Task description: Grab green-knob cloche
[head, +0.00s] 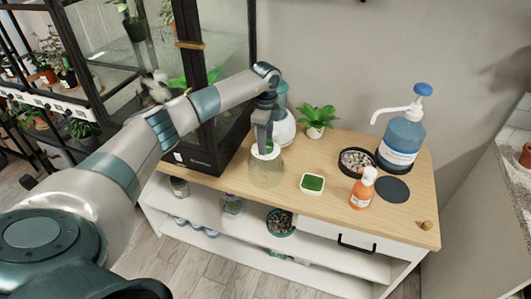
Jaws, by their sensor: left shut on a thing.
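The clear glass cloche (265,174) is at the left part of the wooden cabinet top, near its front edge. Its green knob (268,149) shows between the fingertips of my left gripper (266,150). The left gripper points down from above and is shut on the knob, which its fingers partly hide. I cannot tell whether the cloche's rim touches the top. My right gripper is not in view.
A green sponge in a white dish (312,184), an orange bottle (362,188), a dark round mat (393,190), a bowl of pebbles (355,161) and a blue pump bottle (401,140) stand right. A potted plant (316,122) stands behind. A black-framed glass case (215,145) is left.

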